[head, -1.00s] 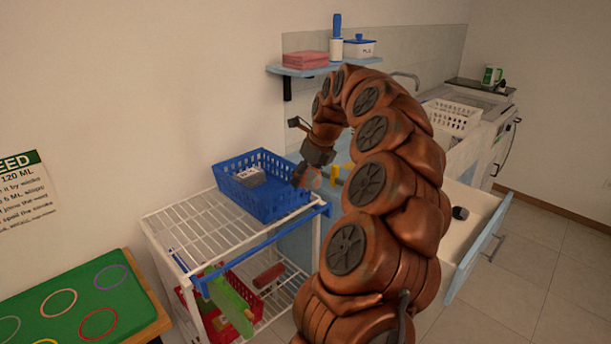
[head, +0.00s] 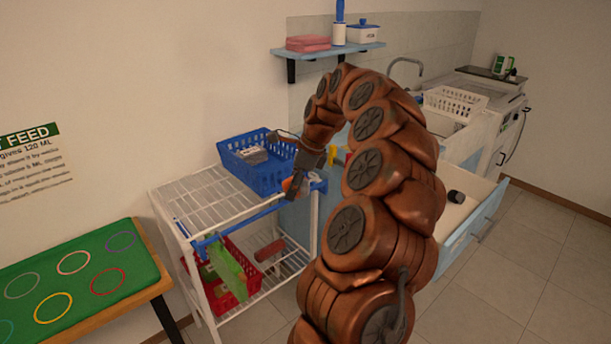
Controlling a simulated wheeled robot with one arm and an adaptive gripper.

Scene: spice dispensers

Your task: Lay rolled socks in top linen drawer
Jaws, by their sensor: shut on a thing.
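My gripper (head: 292,186) is at the front right corner of the blue basket (head: 232,170), by the cart's blue front rail. It is shut on a small orange and grey thing (head: 288,184), mostly hidden by the fingers; I cannot tell whether it is rolled socks. A grey and white bundle (head: 254,155) lies in the basket. The pale blue-fronted drawer (head: 474,226) stands open at the right, behind my arm. A small dark roll-like thing (head: 456,197) is in it. My arm hides the drawer's left part.
The white wire cart (head: 197,200) holds the basket on top and a red basket (head: 238,290) with a green thing below. A green mat with coloured rings (head: 85,270) lies on the left table. A wall shelf (head: 325,51) hangs behind my arm. Floor at the right is clear.

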